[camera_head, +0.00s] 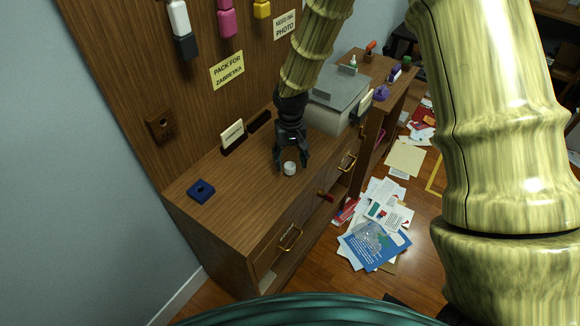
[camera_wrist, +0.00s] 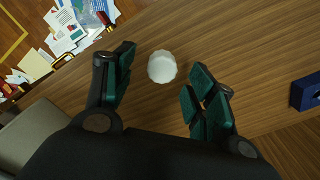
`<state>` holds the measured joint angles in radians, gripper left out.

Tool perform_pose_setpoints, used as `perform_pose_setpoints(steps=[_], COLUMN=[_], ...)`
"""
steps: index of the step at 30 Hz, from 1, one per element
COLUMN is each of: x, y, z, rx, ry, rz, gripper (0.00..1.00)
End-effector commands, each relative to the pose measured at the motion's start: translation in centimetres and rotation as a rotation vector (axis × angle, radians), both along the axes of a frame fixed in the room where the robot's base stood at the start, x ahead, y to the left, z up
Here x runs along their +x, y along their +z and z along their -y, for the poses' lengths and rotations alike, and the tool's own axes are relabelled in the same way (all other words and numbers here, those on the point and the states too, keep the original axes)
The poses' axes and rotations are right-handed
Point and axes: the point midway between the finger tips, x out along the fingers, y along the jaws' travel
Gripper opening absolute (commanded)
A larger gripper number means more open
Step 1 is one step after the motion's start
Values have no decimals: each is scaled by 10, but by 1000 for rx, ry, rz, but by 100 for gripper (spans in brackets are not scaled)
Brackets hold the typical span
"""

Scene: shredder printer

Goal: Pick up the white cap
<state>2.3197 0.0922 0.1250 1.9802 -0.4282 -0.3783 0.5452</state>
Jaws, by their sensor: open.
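The white cap (camera_head: 290,168) is a small round white piece standing on the brown wooden cabinet top (camera_head: 235,200). It also shows in the wrist view (camera_wrist: 162,67), near the top middle. My gripper (camera_head: 291,162) is right over the cap and points down. In the wrist view my gripper (camera_wrist: 160,75) has its two green-padded fingers spread, one on each side of the cap. Gaps show between the cap and both fingers, and nothing is held. How high the fingertips are above the wood is hard to tell.
A blue block with a hole (camera_head: 201,191) lies at the left on the cabinet. A grey printer (camera_head: 338,95) stands behind my gripper. A cream sign (camera_head: 232,134) leans by the back panel. Papers (camera_head: 375,230) litter the floor.

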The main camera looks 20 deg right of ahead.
Motion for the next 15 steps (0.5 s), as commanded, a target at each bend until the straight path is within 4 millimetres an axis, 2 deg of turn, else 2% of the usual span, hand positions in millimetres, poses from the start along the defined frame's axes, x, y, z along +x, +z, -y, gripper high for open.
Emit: perform_pose_setpoints(steps=[9,15], x=[0,0], y=[-29,-34], z=[-2,-3], rx=[-1,0], ry=[4,3], rz=[-1,1], gripper=[56,56])
